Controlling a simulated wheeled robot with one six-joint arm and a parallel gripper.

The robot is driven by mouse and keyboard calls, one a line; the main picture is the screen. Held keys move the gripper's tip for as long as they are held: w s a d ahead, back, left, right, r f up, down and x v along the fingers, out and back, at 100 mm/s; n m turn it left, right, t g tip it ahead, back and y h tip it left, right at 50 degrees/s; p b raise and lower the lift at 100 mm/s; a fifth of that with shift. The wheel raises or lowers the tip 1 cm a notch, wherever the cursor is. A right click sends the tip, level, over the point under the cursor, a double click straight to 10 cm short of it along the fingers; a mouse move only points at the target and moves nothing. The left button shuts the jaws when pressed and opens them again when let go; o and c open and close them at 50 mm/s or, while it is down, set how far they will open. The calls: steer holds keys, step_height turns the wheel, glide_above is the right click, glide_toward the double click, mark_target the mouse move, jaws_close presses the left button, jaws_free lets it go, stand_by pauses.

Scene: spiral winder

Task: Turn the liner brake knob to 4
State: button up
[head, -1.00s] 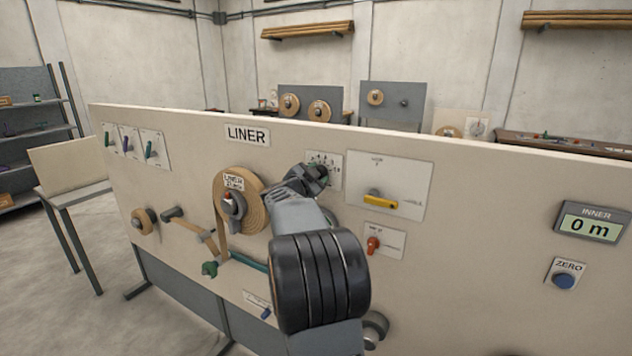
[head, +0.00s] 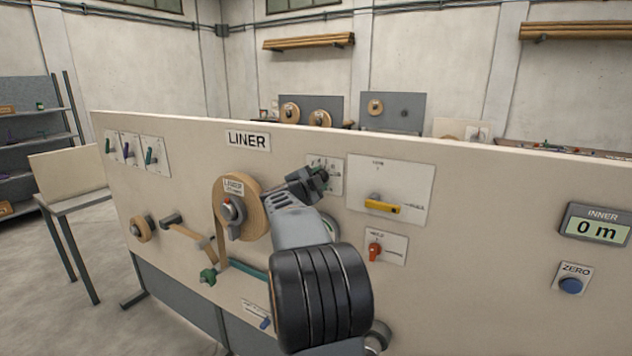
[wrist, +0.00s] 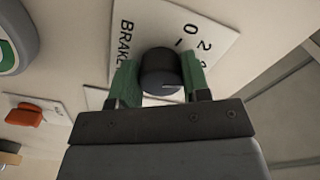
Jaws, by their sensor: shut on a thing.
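The liner brake knob (wrist: 160,70) is a dark round knob on a white plate (wrist: 195,35) in the wrist view. The plate reads BRAKE and shows the numbers 0, 1 and 2; other numbers are out of view or hidden. My gripper (wrist: 160,82) is shut on the knob, with a green finger pad on each side of it. A thin light line shows on the knob's side, but I cannot tell which number it points to. In the head view my gripper (head: 318,182) covers the knob and part of its plate (head: 335,165).
A yellow handle (head: 382,205) on a white plate is right of my gripper, with a red knob (head: 375,250) below it. The liner roll (head: 250,205) is close on the left. The INNER display (head: 596,228) and blue ZERO button (head: 570,285) are far right.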

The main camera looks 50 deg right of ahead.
steer(key=o, duration=0.9)
steer(key=shift+o, duration=0.2)
steer(key=shift+a, duration=0.1)
steer(key=b+v, duration=0.2)
steer(key=v, duration=1.1)
steer(key=shift+a, duration=0.35)
steer(key=shift+s, duration=0.1)
